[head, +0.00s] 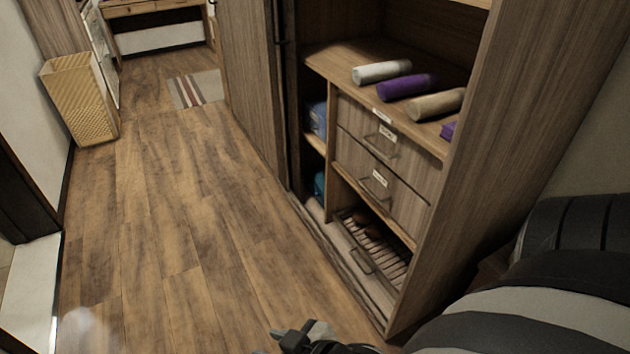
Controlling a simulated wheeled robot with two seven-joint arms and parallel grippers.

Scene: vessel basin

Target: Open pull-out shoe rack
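The pull-out shoe rack (387,264) is at the bottom of the wooden wardrobe, below two drawers. It has pale slats, a low wooden front and a metal handle (360,261). Brown shoes (366,222) lie at its back left. Its front looks roughly in line with the wardrobe's base. A dark gripper (303,336), apparently my right, shows at the bottom edge, on the floor side of the rack and apart from its handle. Its fingers are partly cut off, so I cannot tell if they are open. My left gripper is not clearly seen.
The upper drawer (372,135) and lower drawer (382,185) look shut. Rolled towels (407,86) lie on the shelf above. A striped bed (540,310) fills the lower right. A wicker basket (80,98) and a small rug (197,88) are far left. The wooden floor is clear.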

